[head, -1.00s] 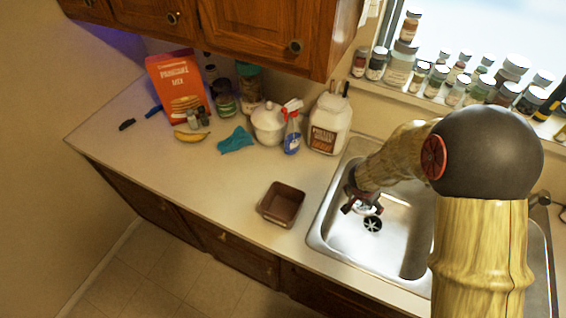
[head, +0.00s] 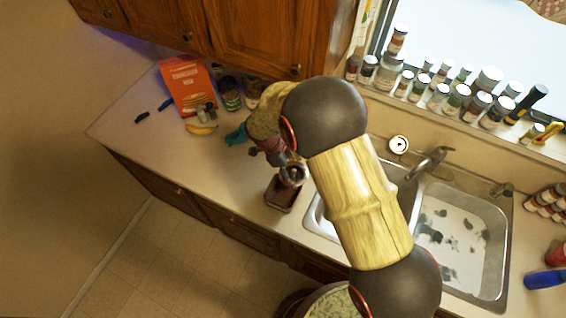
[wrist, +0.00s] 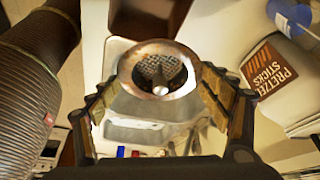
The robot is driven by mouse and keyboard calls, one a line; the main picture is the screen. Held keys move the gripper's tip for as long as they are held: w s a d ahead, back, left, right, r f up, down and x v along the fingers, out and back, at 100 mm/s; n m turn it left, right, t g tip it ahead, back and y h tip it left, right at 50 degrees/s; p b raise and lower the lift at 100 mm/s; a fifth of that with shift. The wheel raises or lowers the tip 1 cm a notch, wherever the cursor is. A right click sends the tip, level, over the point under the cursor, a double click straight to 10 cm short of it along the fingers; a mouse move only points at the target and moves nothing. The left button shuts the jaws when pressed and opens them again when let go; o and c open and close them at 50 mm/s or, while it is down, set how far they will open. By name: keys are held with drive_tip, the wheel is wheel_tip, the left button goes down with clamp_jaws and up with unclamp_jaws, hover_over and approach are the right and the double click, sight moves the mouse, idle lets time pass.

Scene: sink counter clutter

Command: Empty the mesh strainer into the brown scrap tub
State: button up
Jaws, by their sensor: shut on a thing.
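My gripper (head: 284,160) is shut on the mesh strainer (head: 292,177), a small round metal cup with a broad rim. In the wrist view the strainer (wrist: 158,73) sits between the two fingers of my gripper (wrist: 160,98), its mouth facing the camera. Dark mesh shows inside it; I cannot tell how much it holds. The brown scrap tub (head: 278,198) stands on the counter left of the sink. In the head view the strainer overlaps the tub's upper right part, seemingly above it. The tub (wrist: 150,14) also shows beyond the strainer in the wrist view.
The double sink (head: 468,245) is at the right, with dark bits in its right basin. A pretzel container (wrist: 283,85) is near my gripper.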

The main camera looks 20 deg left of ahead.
sight(293, 178)
drive_tip(key=shift+m, duration=0.6)
drive_tip(key=s+a+r+p, duration=0.1)
drive_tip(key=s+a+r, duration=0.1)
drive_tip(key=a, duration=0.1)
drive_tip(key=shift+s+r+p, duration=0.15)
drive_tip(key=shift+s+p, duration=0.1)
drive_tip(key=shift+p, duration=0.15)
drive_tip(key=shift+d+f+g+y+p, duration=0.15)
drive_tip(key=shift+f+g+y+p, duration=0.15)
drive_tip(key=shift+f+y+p, duration=0.45)
drive_tip(key=shift+d+f+g+y+p, duration=0.15)
drive_tip(key=shift+f+g+y+p, duration=0.15)
drive_tip(key=shift+f+y+p, duration=0.45)
drive_tip(key=shift+f+y, duration=0.45)
drive_tip(key=shift+y, duration=0.15)
drive_tip(key=shift+w+d+f+g+y, duration=0.1)
drive_tip(key=shift+g+y, duration=0.05)
drive_tip(key=shift+y, duration=0.45)
drive_tip(key=shift+d+f+g+y, duration=0.1)
drive_tip(key=shift+g+y, duration=0.05)
drive_tip(key=shift+y, duration=0.45)
drive_tip(key=shift+f+y+b, duration=0.1)
drive_tip(key=shift+y+b, duration=0.2)
drive_tip(key=shift+b, duration=0.4)
drive_tip(key=shift+f+g+y+b, duration=0.15)
drive_tip(key=shift+y+b, duration=0.55)
drive_tip(key=shift+b, duration=2.35)
drive_tip(key=shift+r+g+y+b, duration=0.2)
drive_tip(key=shift+y+b, duration=0.5)
drive_tip(key=shift+b, duration=2.3)
